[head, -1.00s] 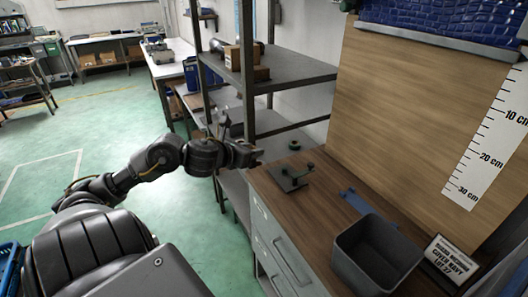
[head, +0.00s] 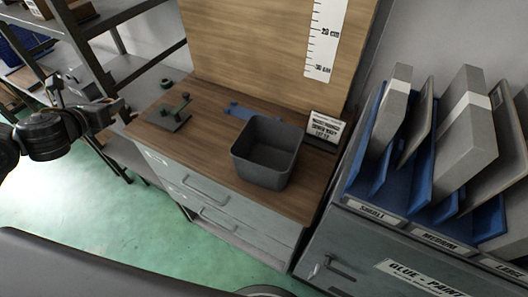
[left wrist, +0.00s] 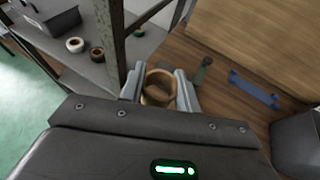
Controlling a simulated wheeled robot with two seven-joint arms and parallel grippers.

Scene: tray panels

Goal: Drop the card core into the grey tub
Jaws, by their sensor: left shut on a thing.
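My left gripper (head: 117,108) is at the left of the head view, near the left edge of the wooden bench top. In the left wrist view, its two fingers (left wrist: 160,90) are shut on the card core (left wrist: 158,86), a brown ring with an open middle. I cannot make out the core in the head view. The grey tub (head: 257,172) stands upright on the bench, to the right of the gripper and well apart from it. Its inside looks empty. The tub also shows at the right edge of the left wrist view (left wrist: 298,142). My right gripper is not in view.
A dark stand with a post (head: 168,117) and a blue strip-like part (head: 240,111) lie between gripper and tub. A dark roll (head: 166,83) sits behind. A small sign (head: 323,127) is beside the tub. A blue rack (head: 371,190) with grey panels stands right.

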